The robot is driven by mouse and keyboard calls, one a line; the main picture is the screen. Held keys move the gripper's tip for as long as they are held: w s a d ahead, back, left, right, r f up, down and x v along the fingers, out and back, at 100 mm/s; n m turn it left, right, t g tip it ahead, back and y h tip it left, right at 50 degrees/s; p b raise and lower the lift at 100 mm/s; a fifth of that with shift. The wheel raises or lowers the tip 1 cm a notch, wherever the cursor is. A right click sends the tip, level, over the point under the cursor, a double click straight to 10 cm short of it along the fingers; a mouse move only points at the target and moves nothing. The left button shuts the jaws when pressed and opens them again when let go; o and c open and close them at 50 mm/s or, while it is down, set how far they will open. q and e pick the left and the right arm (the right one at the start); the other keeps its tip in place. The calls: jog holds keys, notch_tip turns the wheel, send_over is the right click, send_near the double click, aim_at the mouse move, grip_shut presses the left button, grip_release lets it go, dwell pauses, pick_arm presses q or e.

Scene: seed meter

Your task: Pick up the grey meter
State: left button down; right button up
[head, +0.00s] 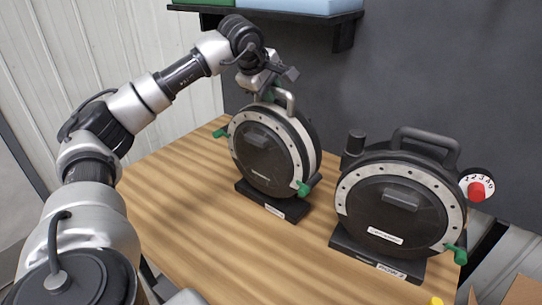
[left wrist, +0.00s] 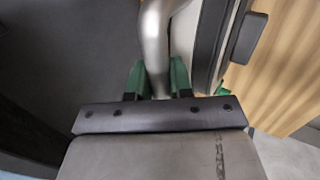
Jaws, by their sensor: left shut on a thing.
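The grey meter (head: 262,160) is a round drum with a black face, a pale rim, green knobs and a grey metal handle on top. It stands upright on its black base (head: 272,203) on the wooden table. My left gripper (head: 268,92) reaches down to the handle from above. In the left wrist view the green fingers (left wrist: 158,80) are shut on the grey handle (left wrist: 155,40), one on each side. The grey meter's drum shows only in part there. My right gripper is not in view.
A second meter (head: 395,210) with a black handle stands to the right on the table (head: 190,195). A dial with a red knob (head: 476,190) is beside it. A shelf (head: 335,20) hangs on the wall above. The table's left part is clear.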

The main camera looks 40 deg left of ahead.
pick_arm(q)
jog(key=shift+w+r, duration=0.1)
jog(key=shift+r, duration=0.15)
jog(key=shift+w+a+r, duration=0.1)
jog(key=shift+r, duration=0.6)
notch_tip(320, 180, up, 8)
jog(key=shift+r, duration=0.25)
dwell(0.7)
